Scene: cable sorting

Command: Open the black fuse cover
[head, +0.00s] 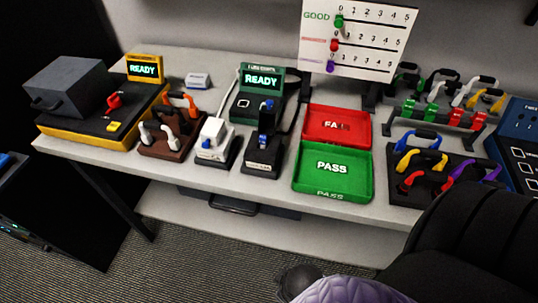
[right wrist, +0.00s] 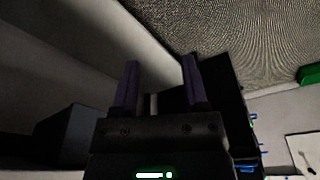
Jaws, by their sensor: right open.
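No part in view is clearly labelled as a fuse cover. A dark grey, box-shaped lid (head: 68,84) with a handle at its front sits closed on the yellow-edged station at the far left; I cannot tell whether it is the fuse cover. In the right wrist view my right gripper (right wrist: 160,78) is open, its two purple fingers apart with nothing between them. My right arm fills the lower right of the head view, and its fingers cannot be made out there. My left gripper is not in view.
The table (head: 215,185) holds a green-screened tester (head: 262,80), a red tray (head: 338,125) and a green tray (head: 333,172). Cable racks (head: 440,165) and a blue panel (head: 520,125) stand at the right. Several coloured cables hang there. Floor is free in front.

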